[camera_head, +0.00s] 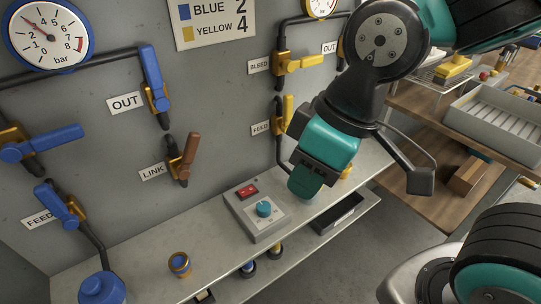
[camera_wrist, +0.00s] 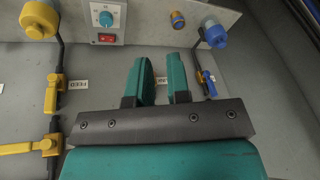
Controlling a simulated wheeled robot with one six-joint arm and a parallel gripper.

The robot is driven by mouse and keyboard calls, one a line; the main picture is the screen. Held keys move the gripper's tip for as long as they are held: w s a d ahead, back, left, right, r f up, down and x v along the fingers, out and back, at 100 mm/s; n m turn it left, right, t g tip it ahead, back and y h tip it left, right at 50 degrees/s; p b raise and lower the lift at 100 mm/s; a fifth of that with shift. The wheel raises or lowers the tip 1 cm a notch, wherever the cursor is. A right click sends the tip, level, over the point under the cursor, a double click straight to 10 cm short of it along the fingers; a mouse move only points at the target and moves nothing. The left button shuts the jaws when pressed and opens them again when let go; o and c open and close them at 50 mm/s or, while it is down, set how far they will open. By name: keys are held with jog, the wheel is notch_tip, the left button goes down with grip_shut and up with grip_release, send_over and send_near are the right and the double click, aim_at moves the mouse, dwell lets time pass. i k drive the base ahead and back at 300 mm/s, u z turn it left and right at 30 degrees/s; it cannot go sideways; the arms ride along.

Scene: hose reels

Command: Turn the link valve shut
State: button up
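The link valve (camera_head: 182,161) is on the grey wall panel in the head view, just right of its LINK label (camera_head: 153,172). It has a brass body and a red-brown lever that points up, tilted slightly right. My gripper (camera_head: 305,184) is to the right of the valve, apart from it, in front of the panel near the control box. In the wrist view my gripper (camera_wrist: 160,64) has its two teal fingers apart, with nothing between them. A partly hidden label (camera_wrist: 163,80) shows in the gap. I cannot make out the link valve in the wrist view.
A control box (camera_head: 257,208) with a red switch and blue knob stands on the grey shelf (camera_head: 135,255) below. Blue-handled valves (camera_head: 152,75) are on the left, yellow-handled ones (camera_head: 298,63) on the right. A blue cap (camera_head: 102,288) and brass fitting (camera_head: 180,264) are on the shelf.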

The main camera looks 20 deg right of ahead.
aim_at(184, 174)
jog(key=u, duration=0.1)
jog(key=k, duration=0.35)
jog(key=u, duration=1.5)
